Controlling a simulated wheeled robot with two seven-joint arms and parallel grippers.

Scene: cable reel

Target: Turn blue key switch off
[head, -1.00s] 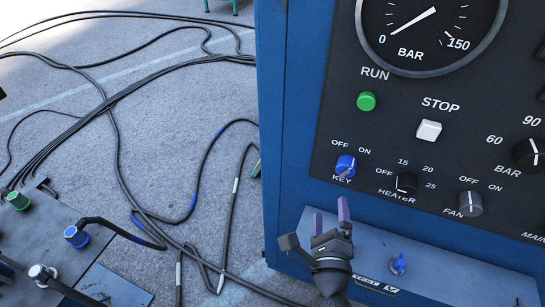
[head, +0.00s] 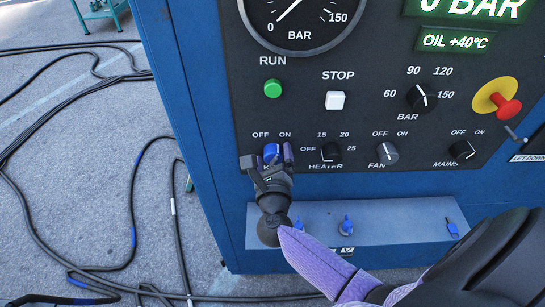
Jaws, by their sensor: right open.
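The blue key switch (head: 271,151) is on the black control panel, under the OFF and ON labels and below the green RUN button. Its lower part and the KEY label are largely hidden by my right gripper. Its exact pointer angle is hard to make out. My right gripper (head: 267,158) is open, with its fingers pointing up on either side of the switch in the picture. I cannot tell whether they touch it. My left gripper is not in view.
The heater (head: 331,152), fan (head: 388,152) and mains (head: 462,150) knobs sit to the right in the same row. A red emergency button (head: 508,110) sticks out further right. Black cables (head: 120,265) lie on the floor at left.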

